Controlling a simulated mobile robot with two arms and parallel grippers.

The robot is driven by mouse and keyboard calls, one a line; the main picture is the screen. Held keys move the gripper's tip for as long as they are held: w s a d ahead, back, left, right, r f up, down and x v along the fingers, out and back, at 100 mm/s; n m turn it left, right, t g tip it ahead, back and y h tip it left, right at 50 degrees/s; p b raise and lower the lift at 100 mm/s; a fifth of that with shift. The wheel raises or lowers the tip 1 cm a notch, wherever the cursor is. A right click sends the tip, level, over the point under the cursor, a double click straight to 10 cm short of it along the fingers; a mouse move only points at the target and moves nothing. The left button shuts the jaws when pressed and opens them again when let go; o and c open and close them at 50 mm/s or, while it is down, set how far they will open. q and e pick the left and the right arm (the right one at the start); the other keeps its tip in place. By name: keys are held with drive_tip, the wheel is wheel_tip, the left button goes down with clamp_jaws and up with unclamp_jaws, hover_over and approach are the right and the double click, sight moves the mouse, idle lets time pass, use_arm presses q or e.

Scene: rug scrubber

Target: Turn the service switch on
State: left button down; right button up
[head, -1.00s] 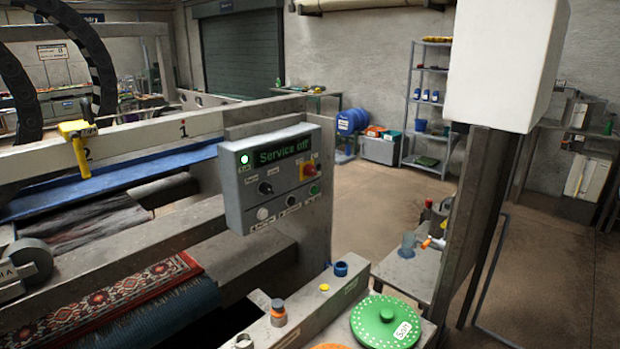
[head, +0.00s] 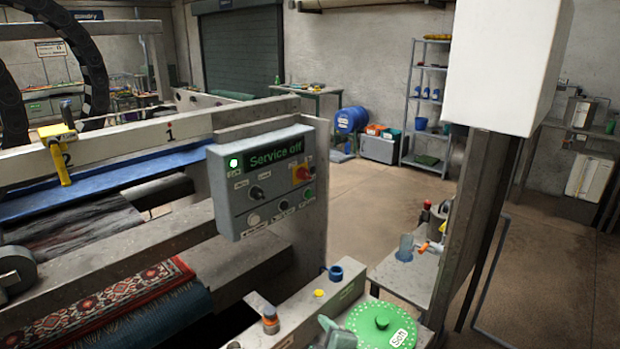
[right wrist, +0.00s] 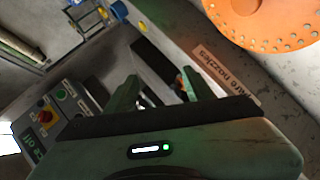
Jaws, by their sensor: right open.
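The grey control panel (head: 230,200) shows a green display (head: 275,152) reading "Service off". Below it are a black knob (head: 256,192), a second dark knob (head: 283,205), a pale button (head: 253,218), a green button (head: 308,194) and a red knob on yellow (head: 301,173). Their small labels are too blurred to tell which is the service switch. The panel also shows at the left of the right wrist view (right wrist: 50,118). My right gripper (head: 332,328) is at the bottom of the head view, below and right of the panel, apart from it. In the right wrist view its fingers (right wrist: 160,90) are spread and empty. My left gripper is out of view.
An orange disc (right wrist: 262,22) shows in the wrist view. A patterned rug (head: 110,305) lies left of the panel. A post (head: 470,220) stands at right.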

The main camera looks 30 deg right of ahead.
drive_tip(key=w+d+r+n+t+y, duration=0.1)
drive_tip(key=w+d+r+n+t, duration=0.3)
drive_tip(key=w+r+n, duration=0.45)
drive_tip(key=n+y, duration=0.7)
drive_tip(key=n, duration=1.4)
approach(308, 177)
drive_tip(key=w, duration=0.2)
drive_tip(key=shift+m+t, duration=0.25)
drive_tip(key=shift+t, duration=0.15)
drive_tip(key=x, duration=0.2)
drive_tip(key=p+x, duration=0.1)
drive_tip(key=x, duration=0.1)
drive_tip(key=p+x, duration=0.1)
drive_tip(key=x, duration=0.1)
drive_tip(key=shift+a+f, duration=0.25)
drive_tip(key=shift+a, duration=0.05)
drive_tip(key=shift+w+a, duration=0.2)
drive_tip(key=shift+w, duration=0.4)
drive_tip(key=shift+f, duration=0.1)
drive_tip(key=shift+c, duration=0.3)
clamp_jaws()
